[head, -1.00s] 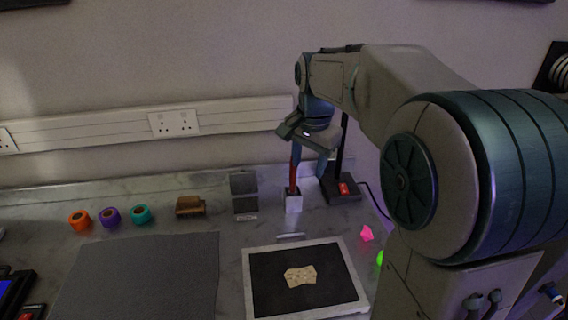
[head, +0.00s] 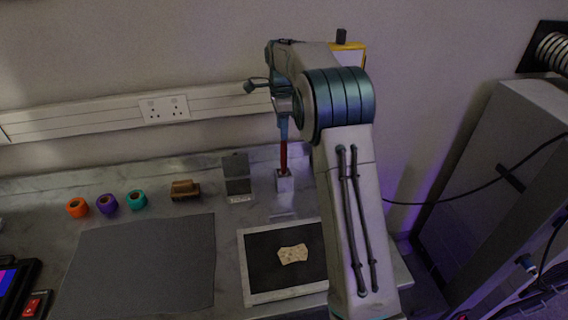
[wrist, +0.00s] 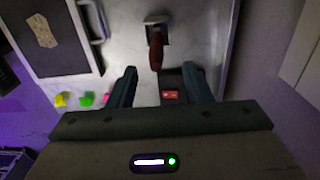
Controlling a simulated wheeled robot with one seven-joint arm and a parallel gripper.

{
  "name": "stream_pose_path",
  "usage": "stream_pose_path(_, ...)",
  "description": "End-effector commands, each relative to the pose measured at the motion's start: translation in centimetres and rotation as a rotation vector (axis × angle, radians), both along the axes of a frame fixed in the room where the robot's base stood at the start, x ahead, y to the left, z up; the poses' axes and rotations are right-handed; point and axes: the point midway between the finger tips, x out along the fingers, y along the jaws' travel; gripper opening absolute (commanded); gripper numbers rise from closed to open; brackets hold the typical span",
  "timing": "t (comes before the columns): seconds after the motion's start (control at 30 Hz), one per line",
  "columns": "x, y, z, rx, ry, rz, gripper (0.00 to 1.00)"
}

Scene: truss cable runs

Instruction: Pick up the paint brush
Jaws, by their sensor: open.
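The paint brush (head: 283,158) stands upright in a small pale holder (head: 284,182) at the back of the bench, its red part showing above the holder. In the wrist view the red brush (wrist: 155,52) sticks up from the holder (wrist: 157,20). My gripper (head: 283,128) is at the brush's upper end in the head view, its fingers seen edge-on. In the wrist view my gripper (wrist: 160,69) is open, one finger on each side of the brush's line, with visible gaps. The brush's upper end is hidden behind the finger in the head view.
A framed black tray (head: 258,285) with a beige fragment (head: 292,255) lies in front of the holder. A grey mat (head: 140,265), a brown block (head: 185,191) and coloured rolls (head: 107,204) lie left.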

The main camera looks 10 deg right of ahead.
Motion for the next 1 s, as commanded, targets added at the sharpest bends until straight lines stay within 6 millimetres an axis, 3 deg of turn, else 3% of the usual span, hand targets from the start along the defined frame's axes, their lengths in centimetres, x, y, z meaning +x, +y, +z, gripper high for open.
stream_pose_path(0.1, -0.1, 0.0, -1.9, 0.000, 0.003, 0.000, 0.45)
stream_pose_path(0.37, -0.2, -0.1, -3.8, 0.000, 0.002, 0.000, 0.45)
stream_pose_path(0.7, -0.6, -0.3, -8.2, 0.000, 0.002, 0.001, 0.45)
stream_pose_path(0.97, -0.6, -0.2, -8.6, 0.000, -0.001, 0.001, 0.45)
stream_pose_path(1.0, -0.6, -0.2, -8.6, 0.000, -0.001, 0.001, 0.34)
